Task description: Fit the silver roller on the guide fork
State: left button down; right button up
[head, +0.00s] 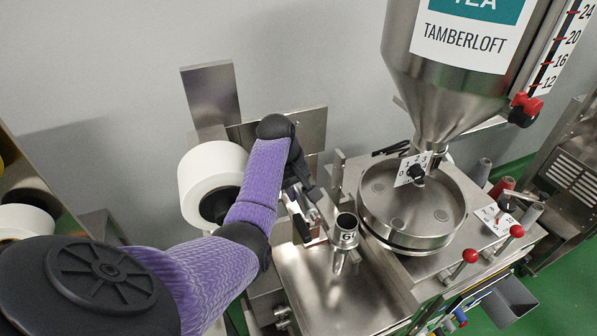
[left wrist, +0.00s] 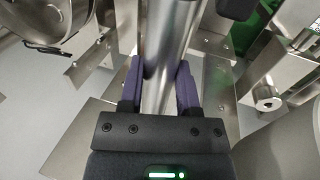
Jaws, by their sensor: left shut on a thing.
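My left gripper (head: 305,214) is beside the upright filling tube, in the gap between the white paper roll and the steel machine top. In the left wrist view its two purple fingers (left wrist: 159,92) are shut on the silver roller (left wrist: 172,38), a smooth shiny cylinder that runs up and away between them. In the head view the roller is mostly hidden by the gripper and forearm. An upright steel plate (head: 337,170) stands just right of the gripper and may be part of the guide fork. I cannot tell whether the roller touches the fork.
The white paper roll (head: 205,168) sits left of my forearm. The steel filling tube (head: 346,228) rises close right of the gripper. The round steel pan (head: 420,225) and hopper (head: 440,95) stand further right. Red-knobbed levers (head: 470,256) line the right front. The front machine top is clear.

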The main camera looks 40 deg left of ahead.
aim_at(295, 190)
pick_arm(q)
jog(key=shift+f+b, duration=0.7)
jog(key=shift+f, duration=0.6)
jog(key=shift+c, duration=1.2)
grip_release()
jog(key=v, duration=0.7)
jog(key=shift+a+r, duration=0.1)
jog(key=p+v, duration=0.1)
jog(key=v, duration=0.1)
jog(key=shift+s+r, duration=0.1)
jog(key=shift+r, duration=0.25)
